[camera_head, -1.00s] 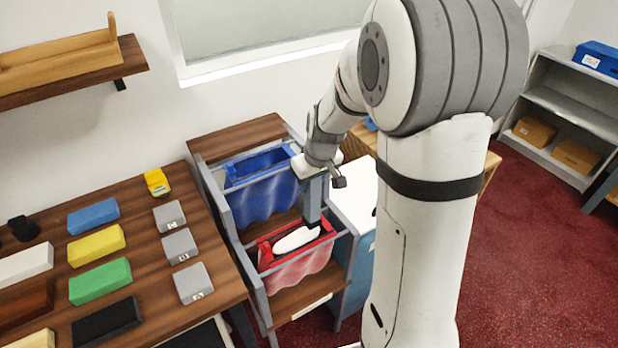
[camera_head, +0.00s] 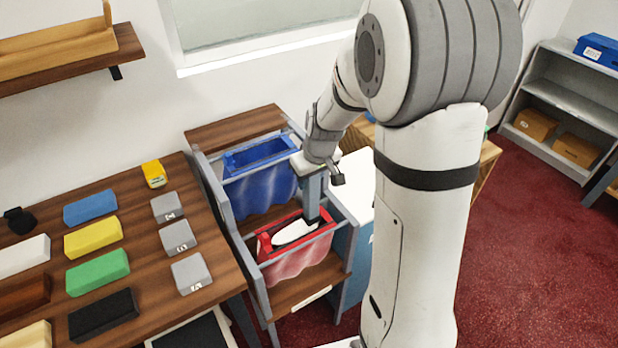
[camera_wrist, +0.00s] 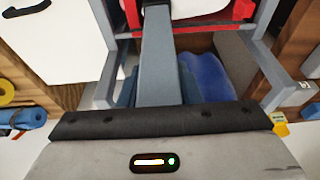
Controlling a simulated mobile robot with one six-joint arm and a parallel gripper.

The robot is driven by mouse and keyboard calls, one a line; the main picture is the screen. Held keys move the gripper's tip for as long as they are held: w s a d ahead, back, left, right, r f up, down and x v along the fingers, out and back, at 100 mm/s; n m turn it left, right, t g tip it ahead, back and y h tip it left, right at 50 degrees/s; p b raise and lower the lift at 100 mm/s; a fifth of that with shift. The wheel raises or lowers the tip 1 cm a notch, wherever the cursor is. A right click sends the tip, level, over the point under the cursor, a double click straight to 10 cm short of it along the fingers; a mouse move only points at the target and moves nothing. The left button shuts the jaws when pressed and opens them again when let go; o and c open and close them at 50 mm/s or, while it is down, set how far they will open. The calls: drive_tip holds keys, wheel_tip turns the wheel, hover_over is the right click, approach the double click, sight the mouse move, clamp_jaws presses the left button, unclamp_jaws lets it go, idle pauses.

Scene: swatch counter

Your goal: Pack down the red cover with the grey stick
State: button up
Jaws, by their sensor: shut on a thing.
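The red cover (camera_head: 292,262) is a red-rimmed, pale red draped bag hung in the front bay of a grey frame. A white rounded thing (camera_head: 294,232) shows in its mouth. My gripper (camera_head: 316,168) is above the cover's far right end and shut on the grey stick (camera_head: 313,196). The stick points down, its lower end at the cover's mouth; I cannot tell whether it touches the white thing. In the wrist view, the stick (camera_wrist: 160,60) runs from the gripper toward the red rim (camera_wrist: 190,25), and its far end is out of sight.
A blue bag (camera_head: 258,190) hangs in the bay behind the red one. The frame's grey rails (camera_head: 226,217) stand close around the stick. A wooden table (camera_head: 145,218) with coloured blocks is at the left. A white-topped cabinet (camera_head: 355,180) is close on the right.

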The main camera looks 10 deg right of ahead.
sight(310, 201)
drive_tip(key=shift+f+b, duration=3.75)
drive_tip(key=shift+f, duration=0.6)
wheel_tip(310, 201, up, 11)
drive_tip(key=p, duration=0.7)
drive_tip(key=shift+r, duration=0.15)
